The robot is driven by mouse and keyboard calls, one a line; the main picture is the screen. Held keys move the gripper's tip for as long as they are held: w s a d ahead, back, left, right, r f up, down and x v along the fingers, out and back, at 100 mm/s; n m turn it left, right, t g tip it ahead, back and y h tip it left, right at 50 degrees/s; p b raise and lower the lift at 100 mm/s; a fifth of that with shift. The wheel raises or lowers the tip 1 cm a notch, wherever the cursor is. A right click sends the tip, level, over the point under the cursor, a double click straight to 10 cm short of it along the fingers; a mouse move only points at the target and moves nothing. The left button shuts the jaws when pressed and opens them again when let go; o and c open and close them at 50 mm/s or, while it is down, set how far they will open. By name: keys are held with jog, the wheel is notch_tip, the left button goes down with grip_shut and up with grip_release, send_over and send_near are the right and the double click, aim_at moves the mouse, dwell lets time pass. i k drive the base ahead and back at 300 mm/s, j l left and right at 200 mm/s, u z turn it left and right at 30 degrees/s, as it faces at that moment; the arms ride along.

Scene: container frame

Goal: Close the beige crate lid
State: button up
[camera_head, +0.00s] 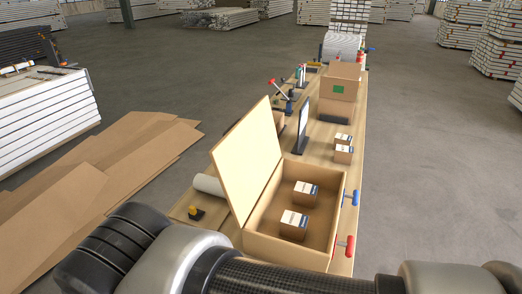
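The beige crate (259,248) stands on the near part of a long wooden table. Its lid (248,157) is open, hinged along the crate's left side and standing up, tilted a little to the left. Two small cardboard boxes lie inside the crate, one nearer (293,224) and one farther (305,194). My arm crosses the bottom of the picture in front of the crate and hides part of its near edge. My gripper is not in view.
The table (359,110) carries a dark upright panel (302,128), cardboard boxes (341,87) and clamps behind the crate. Blue (351,197) and red (346,245) handled tools lie by the crate's right side. A white roll (208,185) lies left of the lid. Floor right of the table is clear.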

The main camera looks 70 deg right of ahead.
aim_at(248, 152)
jog(key=i+z, duration=0.2)
jog(key=z, duration=0.3)
jog(key=i+z, duration=0.15)
jog(key=z, duration=0.3)
jog(key=i+j+z, duration=0.15)
jog(key=z, duration=0.35)
jog(key=i+j+z, duration=0.15)
jog(key=z, duration=0.35)
jog(key=j+z, duration=0.25)
jog(key=z, duration=0.2)
jog(key=i+j+z, duration=0.15)
jog(key=z, duration=0.25)
jog(key=j+z, duration=0.35)
jog(key=i+j+z, duration=0.15)
jog(key=z, duration=0.25)
jog(key=j, duration=0.1)
